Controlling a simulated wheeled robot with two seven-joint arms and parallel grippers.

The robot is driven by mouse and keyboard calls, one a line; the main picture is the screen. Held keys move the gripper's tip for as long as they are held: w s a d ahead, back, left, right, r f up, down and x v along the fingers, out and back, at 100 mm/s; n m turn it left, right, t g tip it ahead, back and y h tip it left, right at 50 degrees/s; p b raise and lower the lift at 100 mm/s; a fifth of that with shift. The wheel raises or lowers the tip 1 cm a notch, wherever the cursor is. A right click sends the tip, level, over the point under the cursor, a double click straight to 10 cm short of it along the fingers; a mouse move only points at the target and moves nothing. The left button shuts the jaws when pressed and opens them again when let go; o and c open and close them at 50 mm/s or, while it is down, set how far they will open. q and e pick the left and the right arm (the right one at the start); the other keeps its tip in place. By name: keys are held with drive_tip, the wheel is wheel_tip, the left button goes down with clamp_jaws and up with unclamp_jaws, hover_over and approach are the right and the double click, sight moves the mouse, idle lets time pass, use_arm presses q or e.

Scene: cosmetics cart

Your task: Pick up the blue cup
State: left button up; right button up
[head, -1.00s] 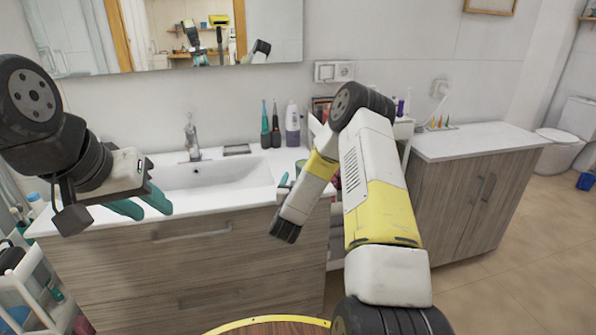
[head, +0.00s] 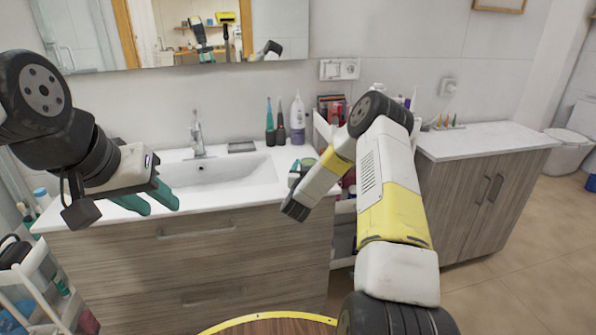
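I cannot clearly make out a blue cup. A partly cut-off blue object (head: 10,321) sits low in the white cart at the bottom left, and I cannot tell if it is the cup. My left gripper (head: 163,209) has teal fingers that stand apart with nothing between them. It hangs in front of the sink counter's left part. My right arm crosses the middle of the view; its gripper is mostly hidden behind the arm, with only a bit of teal (head: 293,179) showing near the counter's right end.
The white sink counter (head: 238,190) stands ahead, with electric toothbrushes (head: 270,125) and a white bottle (head: 298,120) at its back. A white cart (head: 40,290) with toiletries is at the lower left. A second cabinet (head: 480,195) stands right. Floor is clear at the lower right.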

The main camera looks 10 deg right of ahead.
drive_tip(key=c, duration=1.6)
drive_tip(key=shift+c, duration=0.2)
drive_tip(key=shift+r, duration=0.3)
drive_tip(key=shift+r, duration=1.4)
drive_tip(key=shift+s+a+r, duration=0.1)
drive_tip(key=shift+a, duration=0.05)
drive_tip(key=a+r+v, duration=0.1)
drive_tip(key=v, duration=1.4)
drive_tip(key=shift+a+r, duration=0.15)
drive_tip(key=shift+a, duration=0.05)
